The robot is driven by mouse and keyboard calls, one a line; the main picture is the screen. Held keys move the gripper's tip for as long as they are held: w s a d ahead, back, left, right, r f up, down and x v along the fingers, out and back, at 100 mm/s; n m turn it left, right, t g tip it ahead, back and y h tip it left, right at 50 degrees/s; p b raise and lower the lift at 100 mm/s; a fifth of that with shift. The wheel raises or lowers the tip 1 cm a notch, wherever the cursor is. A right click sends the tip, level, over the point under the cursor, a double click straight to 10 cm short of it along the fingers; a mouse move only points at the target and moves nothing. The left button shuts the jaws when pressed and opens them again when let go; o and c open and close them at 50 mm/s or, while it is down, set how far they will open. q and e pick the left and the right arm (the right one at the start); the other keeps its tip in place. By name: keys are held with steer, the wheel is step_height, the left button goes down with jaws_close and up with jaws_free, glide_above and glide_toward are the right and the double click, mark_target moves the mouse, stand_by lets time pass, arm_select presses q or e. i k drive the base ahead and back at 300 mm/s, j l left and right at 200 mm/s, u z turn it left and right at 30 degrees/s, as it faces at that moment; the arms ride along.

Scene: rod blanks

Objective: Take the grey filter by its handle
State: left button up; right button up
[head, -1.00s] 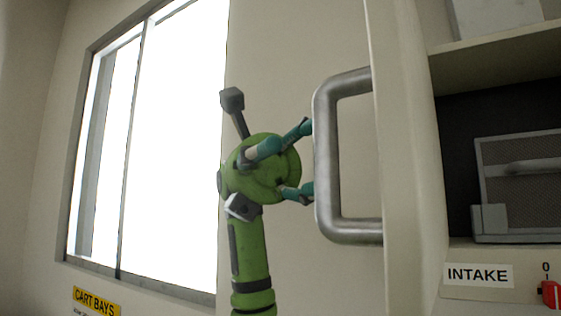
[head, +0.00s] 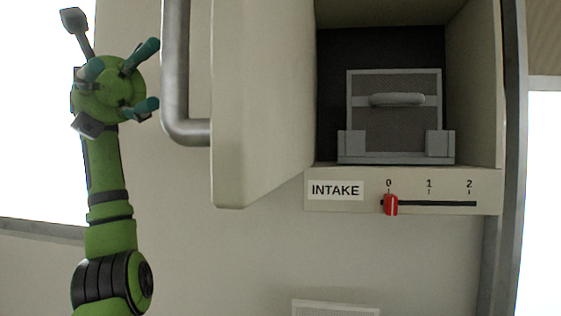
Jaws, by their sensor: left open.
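The grey filter (head: 394,126) stands upright inside an open cabinet, a mesh panel in a light grey frame. Its handle (head: 397,100) is a short horizontal bar across the upper part of its face. Two grey brackets (head: 351,145) flank its lower corners. My left gripper (head: 152,75) is at the upper left, open and empty, its teal fingers pointing right. It is outside the cabinet, beyond the open door and well to the left of the filter. My right gripper is not in view.
The cabinet door (head: 255,100) stands open between my left gripper and the filter, with a metal bar handle (head: 176,80) on its left side. Below the opening are an INTAKE label (head: 335,190) and a red slider (head: 390,205) at 0. A light-framed panel (head: 335,308) shows at the bottom edge.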

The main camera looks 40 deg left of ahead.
mark_target(395, 108)
steer(key=k+l, duration=1.15)
steer(key=k, duration=0.1)
